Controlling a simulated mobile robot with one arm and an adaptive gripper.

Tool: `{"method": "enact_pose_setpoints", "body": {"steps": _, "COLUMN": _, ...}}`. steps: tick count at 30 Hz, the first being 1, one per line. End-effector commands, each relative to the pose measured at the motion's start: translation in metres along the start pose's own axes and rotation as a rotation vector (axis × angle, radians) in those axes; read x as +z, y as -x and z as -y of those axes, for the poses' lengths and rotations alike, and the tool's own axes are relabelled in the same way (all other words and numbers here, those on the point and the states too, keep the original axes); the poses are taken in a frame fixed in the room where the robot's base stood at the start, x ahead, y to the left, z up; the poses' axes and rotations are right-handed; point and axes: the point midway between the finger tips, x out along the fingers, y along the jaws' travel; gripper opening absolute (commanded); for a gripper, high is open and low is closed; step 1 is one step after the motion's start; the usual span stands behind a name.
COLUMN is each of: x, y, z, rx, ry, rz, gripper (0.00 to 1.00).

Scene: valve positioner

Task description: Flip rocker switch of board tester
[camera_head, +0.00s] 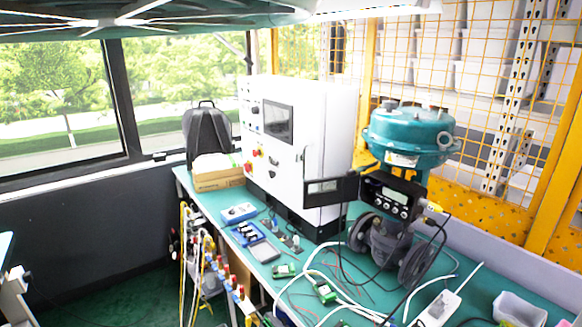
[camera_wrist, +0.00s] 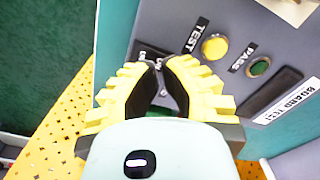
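The board tester's grey panel (camera_wrist: 225,22) fills the upper right of the wrist view, seen at a slant. It has a yellow button (camera_wrist: 215,47) by a TEST label, a green round button or lamp (camera_wrist: 260,67) by a PASS label, and a white BOARD TESTER label (camera_wrist: 287,101). A dark label with small white lettering (camera_wrist: 152,52) lies just beyond my fingertips. My gripper (camera_wrist: 160,65) points at this part of the panel, its yellow fingertips nearly together with nothing visible held. The rocker switch cannot be made out; the fingertips cover that area. Contact cannot be told.
In the head view, the green bench (camera_head: 465,305) carries a white cabinet (camera_head: 335,150), a teal-topped valve (camera_head: 410,140), small circuit boards (camera_head: 284,270) and loose cables. A blue-framed device (camera_head: 263,251) lies near the front edge. A yellow perforated surface (camera_wrist: 60,120) is at left in the wrist view.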

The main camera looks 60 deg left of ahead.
Motion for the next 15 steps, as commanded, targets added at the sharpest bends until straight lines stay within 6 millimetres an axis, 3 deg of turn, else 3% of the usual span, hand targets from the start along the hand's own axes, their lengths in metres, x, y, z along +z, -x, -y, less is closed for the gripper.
{"method": "enact_pose_setpoints", "body": {"steps": 15, "x": 0.0000, "y": -0.0082, "z": -0.0001, "rx": 0.000, "ry": 0.000, "rz": 0.000, "gripper": 0.00}}
